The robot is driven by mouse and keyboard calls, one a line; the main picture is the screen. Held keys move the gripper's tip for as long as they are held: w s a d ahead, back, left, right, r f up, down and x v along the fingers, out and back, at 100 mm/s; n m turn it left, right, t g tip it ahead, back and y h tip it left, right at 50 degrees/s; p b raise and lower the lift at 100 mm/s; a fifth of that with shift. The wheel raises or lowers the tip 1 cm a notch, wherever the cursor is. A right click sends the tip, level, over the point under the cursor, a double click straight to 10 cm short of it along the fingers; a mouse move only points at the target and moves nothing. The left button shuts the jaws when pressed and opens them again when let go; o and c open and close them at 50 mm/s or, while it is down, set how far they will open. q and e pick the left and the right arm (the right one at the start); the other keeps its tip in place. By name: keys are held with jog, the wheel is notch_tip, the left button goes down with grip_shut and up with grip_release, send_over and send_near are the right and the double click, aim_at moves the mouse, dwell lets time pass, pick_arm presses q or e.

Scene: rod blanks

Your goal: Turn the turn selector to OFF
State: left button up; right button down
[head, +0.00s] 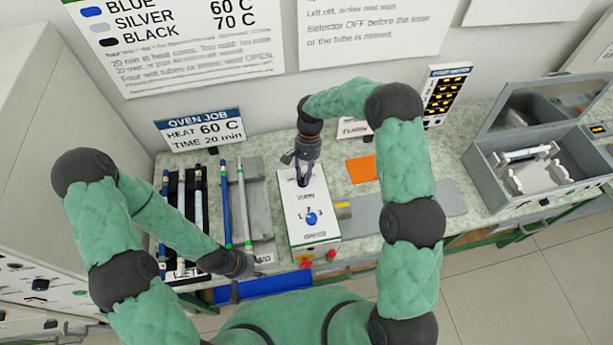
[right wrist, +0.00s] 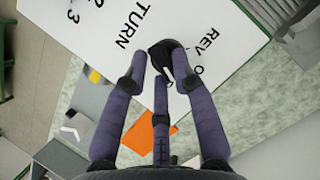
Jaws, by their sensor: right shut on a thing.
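The white control box (head: 312,233) stands on the bench, with a blue dial (head: 311,218) numbered 1 to 3 on its top. The turn selector, a black knob (right wrist: 159,50), sits beside the printed word TURN, with REV and a partly covered label near it in the right wrist view. My right gripper (head: 304,181) reaches down onto the box's far end; its fingers (right wrist: 161,64) are closed around the knob. They hide much of the knob, so I cannot tell which label it points at. My left gripper (head: 236,282) is low by the rod rack, its fingers unclear.
A rack (head: 264,221) left of the box holds several blue and silver rods. An orange sheet (head: 361,169) and a grey plate (head: 375,213) lie right of the box. A red button (head: 307,263) is at its near end. An open grey case (head: 480,167) stands at the right.

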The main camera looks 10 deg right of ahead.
jog(key=shift+s+a+f+n+g+h+b, duration=0.1)
jog(key=shift+n+h+b, duration=0.15)
jog(key=shift+n, duration=0.5)
jog(key=shift+w+a+r+n+g+h+b, duration=0.1)
jog(key=shift+a+n+h+b, duration=0.15)
jog(key=shift+n, duration=0.45)
jog(key=shift+s+f+n+g+h+b, duration=0.15)
jog(key=shift+n+h, duration=0.15)
jog(key=shift+n, duration=0.45)
jog(key=c, duration=1.1)
grip_release()
jog(key=shift+s, duration=0.15)
jog(key=shift+w+r, duration=0.2)
